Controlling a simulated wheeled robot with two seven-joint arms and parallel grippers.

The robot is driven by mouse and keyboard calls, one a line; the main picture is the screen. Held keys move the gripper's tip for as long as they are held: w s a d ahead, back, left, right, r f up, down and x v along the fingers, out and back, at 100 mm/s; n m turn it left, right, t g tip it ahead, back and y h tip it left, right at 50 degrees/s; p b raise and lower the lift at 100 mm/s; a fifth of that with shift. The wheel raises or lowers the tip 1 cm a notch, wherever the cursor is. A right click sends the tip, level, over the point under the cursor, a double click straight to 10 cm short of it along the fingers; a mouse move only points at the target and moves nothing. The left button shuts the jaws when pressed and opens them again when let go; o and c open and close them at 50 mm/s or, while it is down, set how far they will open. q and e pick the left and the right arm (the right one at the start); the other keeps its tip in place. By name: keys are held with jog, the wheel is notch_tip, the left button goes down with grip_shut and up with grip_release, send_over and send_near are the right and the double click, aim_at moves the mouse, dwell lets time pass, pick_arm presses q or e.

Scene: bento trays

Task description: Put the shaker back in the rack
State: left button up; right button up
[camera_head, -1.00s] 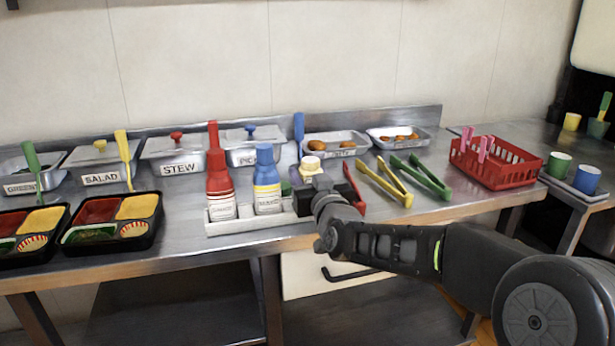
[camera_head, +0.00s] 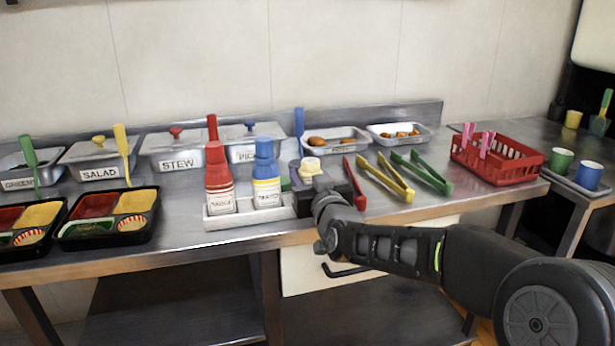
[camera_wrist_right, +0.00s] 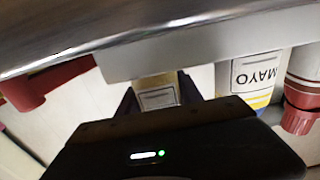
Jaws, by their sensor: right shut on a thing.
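The shaker (camera_head: 311,167) has a pale yellow top and stands upright at the right end of the rack. My right gripper (camera_head: 314,184) is shut on it and hides its lower part in the head view. In the right wrist view, the shaker (camera_wrist_right: 158,93) shows its label between the two fingers (camera_wrist_right: 159,100). The rack (camera_head: 237,219) is a low white tray at the table's front edge; its wall (camera_wrist_right: 190,48) also shows in the wrist view. I cannot tell whether the shaker's base touches the rack's floor. My left gripper is not in view.
A red bottle (camera_head: 219,178) and a blue-topped mayo bottle (camera_head: 266,176) stand in the rack, left of the shaker. Red tongs (camera_head: 354,184) lie close on the right, then yellow tongs (camera_head: 385,180) and green tongs (camera_head: 424,173). Lidded pans stand behind.

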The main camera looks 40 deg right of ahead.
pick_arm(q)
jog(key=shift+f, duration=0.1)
pick_arm(e)
jog(key=o, duration=0.8)
jog(key=shift+c, duration=0.2)
jog(key=shift+f, duration=0.1)
jog(key=shift+s, duration=0.1)
jog(key=v, duration=0.7)
jog(key=shift+s+a+p, duration=0.1)
jog(key=shift+s+p, duration=0.2)
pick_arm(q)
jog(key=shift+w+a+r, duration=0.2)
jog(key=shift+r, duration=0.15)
